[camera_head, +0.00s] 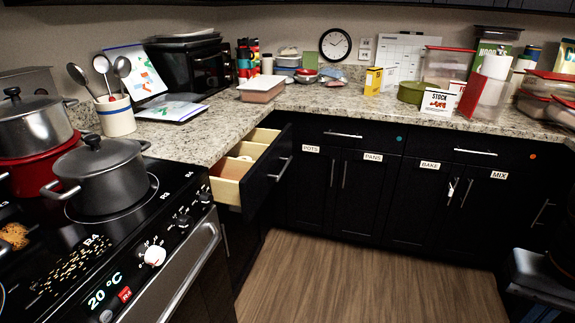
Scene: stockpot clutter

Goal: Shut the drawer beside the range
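The drawer (268,172) beside the range stands pulled open under the granite counter, near the inner corner. Its dark front bears a metal bar handle (281,169) and faces right. Its pale wooden inside shows, with dividers making compartments; I cannot tell whether small items lie in it. The black range (150,225) is at the left, just nearer than the drawer. My gripper is not in view.
A grey lidded pot (100,178) stands on the range's front right burner. Crumbs are scattered on the cooktop. Dark cabinets (360,190) line the back, close to the drawer's front corner. The wooden floor (350,275) is clear. A dark object (540,275) fills the lower right corner.

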